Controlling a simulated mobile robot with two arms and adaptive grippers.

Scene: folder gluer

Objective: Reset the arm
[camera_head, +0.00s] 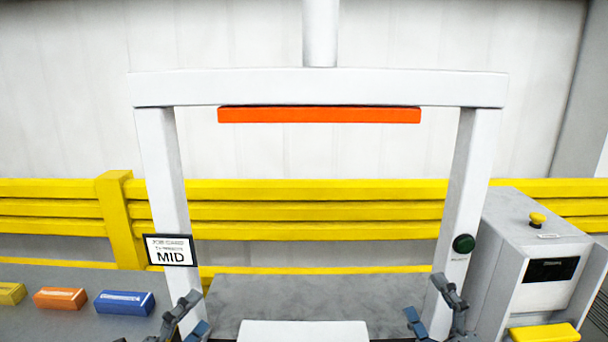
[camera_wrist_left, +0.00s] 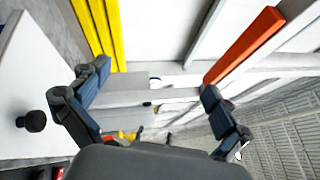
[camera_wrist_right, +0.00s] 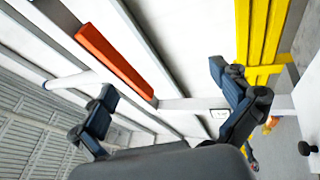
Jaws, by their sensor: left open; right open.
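My left gripper (camera_head: 190,317) shows at the bottom of the head view, in front of the foot of the white frame's left post. My right gripper (camera_head: 433,305) shows at the bottom, in front of the right post's foot. Both are open and empty. In the left wrist view my left gripper (camera_wrist_left: 155,79) has its fingers spread wide with nothing between them. In the right wrist view my right gripper (camera_wrist_right: 162,80) is likewise spread and empty. Most of both arms is outside the head view.
A white frame (camera_head: 320,88) with an orange bar (camera_head: 320,115) stands ahead over a grey surface (camera_head: 260,290). A white panel (camera_head: 303,331) lies between the grippers. Yellow, orange and blue blocks (camera_head: 124,303) sit left. A machine box (camera_head: 500,265) with a yellow knob stands right.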

